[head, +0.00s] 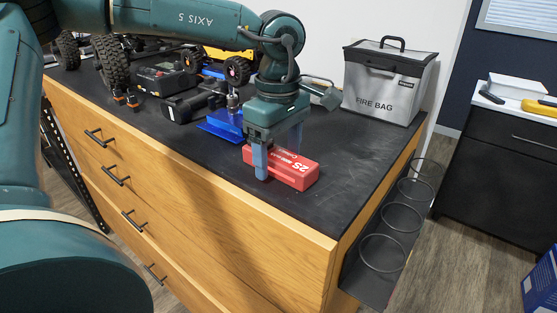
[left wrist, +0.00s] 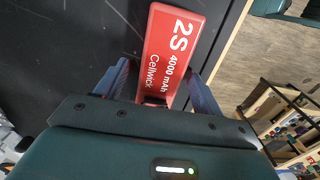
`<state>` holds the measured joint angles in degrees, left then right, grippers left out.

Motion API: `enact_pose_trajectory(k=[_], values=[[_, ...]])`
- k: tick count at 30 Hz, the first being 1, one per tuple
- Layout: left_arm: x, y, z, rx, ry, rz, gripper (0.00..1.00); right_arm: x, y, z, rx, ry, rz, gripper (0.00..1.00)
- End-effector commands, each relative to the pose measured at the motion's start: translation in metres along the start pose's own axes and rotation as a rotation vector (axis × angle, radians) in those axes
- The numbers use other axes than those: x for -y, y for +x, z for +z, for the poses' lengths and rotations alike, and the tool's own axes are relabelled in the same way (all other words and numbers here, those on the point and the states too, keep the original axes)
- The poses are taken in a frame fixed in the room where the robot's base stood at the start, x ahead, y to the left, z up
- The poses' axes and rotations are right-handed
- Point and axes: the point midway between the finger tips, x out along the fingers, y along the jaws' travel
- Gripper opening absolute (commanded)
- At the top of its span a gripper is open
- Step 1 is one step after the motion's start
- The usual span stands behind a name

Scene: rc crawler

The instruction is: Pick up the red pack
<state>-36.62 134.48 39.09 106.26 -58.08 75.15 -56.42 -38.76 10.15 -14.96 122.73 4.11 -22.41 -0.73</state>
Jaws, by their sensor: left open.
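The red pack (head: 289,168) lies flat on the black top of the wooden cabinet, near its front edge. In the left wrist view the red pack (left wrist: 172,52) shows white lettering, "2S 4000 mAh Cellwick". My left gripper (head: 279,158) is open and points down over the pack's left end, with one finger on the near side. In the left wrist view its fingers (left wrist: 158,88) stand on both sides of the pack's near end. I cannot tell whether they touch it. My right gripper is not in view.
A grey fire bag (head: 384,82) stands at the back right of the cabinet top (head: 330,205). A blue item (head: 222,126), a black charger (head: 166,79) and wheeled vehicles (head: 110,60) are behind and left. The top right of the pack is clear. Wire rings (head: 383,252) hang at the side.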

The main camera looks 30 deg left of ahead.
Motion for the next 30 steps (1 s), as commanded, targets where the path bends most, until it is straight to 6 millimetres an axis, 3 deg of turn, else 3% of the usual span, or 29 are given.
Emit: enact_pose_trajectory(k=[3, 24, 30], values=[[0.0, -0.0002, -0.0001, 0.0, 0.0, 0.0, 0.68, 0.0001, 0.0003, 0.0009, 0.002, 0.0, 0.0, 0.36], [-0.0001, -0.0008, 0.0, -0.001, 0.0, 0.001, 0.11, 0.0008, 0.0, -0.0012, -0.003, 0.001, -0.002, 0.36], [-0.0005, -0.0018, 0.0001, -0.001, 0.0, 0.002, 0.1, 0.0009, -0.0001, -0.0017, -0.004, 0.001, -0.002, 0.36]])
